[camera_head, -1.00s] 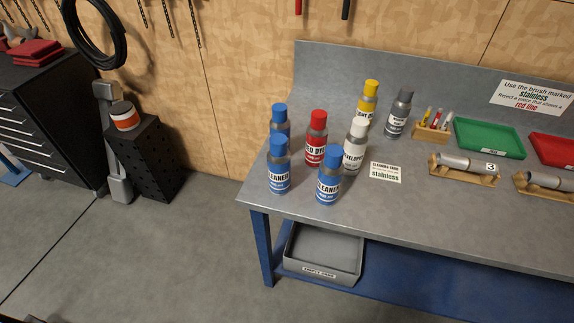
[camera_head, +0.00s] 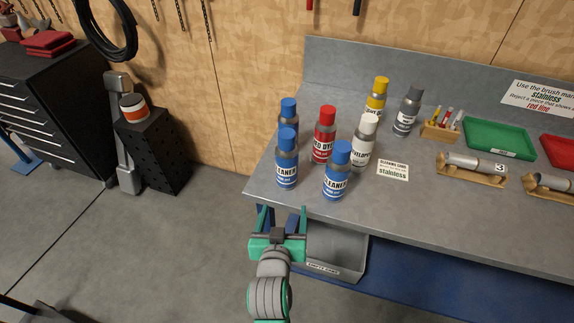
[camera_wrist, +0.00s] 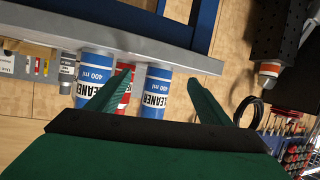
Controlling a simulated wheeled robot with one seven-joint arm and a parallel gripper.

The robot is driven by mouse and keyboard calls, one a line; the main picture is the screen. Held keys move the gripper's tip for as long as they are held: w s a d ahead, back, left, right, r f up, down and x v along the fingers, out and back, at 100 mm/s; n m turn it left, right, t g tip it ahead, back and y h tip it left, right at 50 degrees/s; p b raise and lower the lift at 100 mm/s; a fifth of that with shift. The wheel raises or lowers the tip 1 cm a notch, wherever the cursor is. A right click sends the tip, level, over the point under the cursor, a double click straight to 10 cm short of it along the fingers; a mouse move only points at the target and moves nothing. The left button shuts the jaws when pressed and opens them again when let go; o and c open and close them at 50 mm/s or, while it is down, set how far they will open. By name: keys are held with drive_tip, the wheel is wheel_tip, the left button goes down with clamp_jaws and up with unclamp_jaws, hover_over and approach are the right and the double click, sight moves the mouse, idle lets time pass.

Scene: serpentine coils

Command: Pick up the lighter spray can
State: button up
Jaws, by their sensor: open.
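Several spray cans stand upright on the left end of the grey bench. Three have blue caps: a front-left cleaner can (camera_head: 286,160), a front-right cleaner can (camera_head: 338,172) and one behind on the left (camera_head: 289,122). Beside them are a red dye can (camera_head: 324,136), a white developer can (camera_head: 362,144), a yellow-capped can (camera_head: 377,101) and a grey-capped can (camera_head: 407,113). Which can is lighter cannot be seen. My gripper (camera_head: 282,210) is open and empty, in front of the bench edge. In the wrist view, two cleaner cans (camera_wrist: 94,80) (camera_wrist: 154,90) show upside down beyond the fingers.
The bench (camera_head: 300,205) also holds a small sign (camera_head: 393,170), a green tray (camera_head: 497,137) and metal cylinders on wooden cradles (camera_head: 472,170). A grey empty-cans bin (camera_head: 337,252) sits below the bench. A black perforated stand (camera_head: 155,150) is at left; open floor lies between.

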drive_tip(key=m+h, duration=0.1)
drive_tip(key=m, duration=0.1)
approach(285, 170)
drive_tip(key=w, duration=0.4)
drive_tip(key=shift+g, duration=0.4)
drive_tip(key=x, duration=0.5)
drive_tip(key=shift+s+d+f, duration=0.1)
drive_tip(key=shift+d+f, duration=0.15)
drive_tip(key=shift+f, duration=0.15)
drive_tip(key=shift+x, duration=2.55)
drive_tip(key=shift+f, duration=0.1)
drive_tip(key=c, duration=1.3)
